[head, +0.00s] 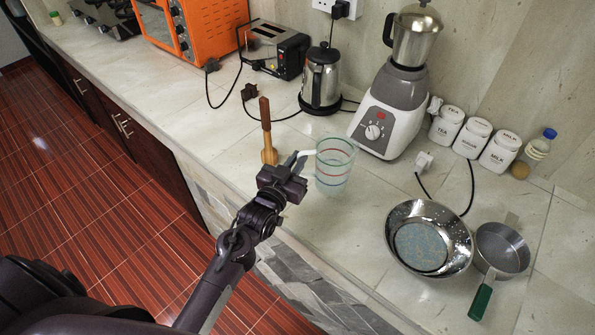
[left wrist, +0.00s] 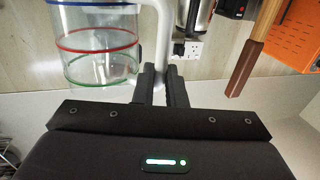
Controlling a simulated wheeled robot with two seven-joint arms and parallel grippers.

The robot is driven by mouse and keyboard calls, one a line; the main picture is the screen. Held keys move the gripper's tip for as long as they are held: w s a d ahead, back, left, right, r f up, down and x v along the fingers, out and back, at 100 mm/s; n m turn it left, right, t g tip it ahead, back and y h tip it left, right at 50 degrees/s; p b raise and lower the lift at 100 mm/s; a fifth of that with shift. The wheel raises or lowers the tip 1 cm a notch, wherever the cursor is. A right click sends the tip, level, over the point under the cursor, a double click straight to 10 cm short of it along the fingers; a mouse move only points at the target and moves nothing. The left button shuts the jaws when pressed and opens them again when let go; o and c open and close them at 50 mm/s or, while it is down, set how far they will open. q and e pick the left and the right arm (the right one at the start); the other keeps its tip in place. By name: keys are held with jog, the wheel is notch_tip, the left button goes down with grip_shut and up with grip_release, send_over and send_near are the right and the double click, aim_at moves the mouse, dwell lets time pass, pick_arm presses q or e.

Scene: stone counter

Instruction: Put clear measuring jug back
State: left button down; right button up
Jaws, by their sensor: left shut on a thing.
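The clear measuring jug (head: 335,166) has blue, red and green rings and a white handle (head: 303,154). It is upright at the counter's front, left of the steel colander. My left gripper (head: 291,170) is at its left side, shut on the handle. In the left wrist view the jug (left wrist: 97,45) is at upper left, and the fingers (left wrist: 163,86) close around the white handle (left wrist: 161,40). Whether the jug's base touches the counter I cannot tell. My right gripper is not in view.
A kettle (head: 321,80), blender (head: 395,95) and toaster (head: 277,48) stand behind. The colander (head: 458,230) and a green-handled pan (head: 503,248) are at right. White canisters (head: 472,138) line the wall. The counter between jug and blender is clear.

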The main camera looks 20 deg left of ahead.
pick_arm(q)
notch_tip(320, 180, down, 5)
jog(key=shift+f+p, duration=0.1)
jog(key=shift+p, duration=0.2)
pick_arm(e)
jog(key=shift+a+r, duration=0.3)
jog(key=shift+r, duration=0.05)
pick_arm(q)
jog(key=shift+d, duration=0.1)
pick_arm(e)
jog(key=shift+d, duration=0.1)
pick_arm(q)
jog(key=shift+f, duration=0.15)
jog(key=c, duration=1.5)
grip_release()
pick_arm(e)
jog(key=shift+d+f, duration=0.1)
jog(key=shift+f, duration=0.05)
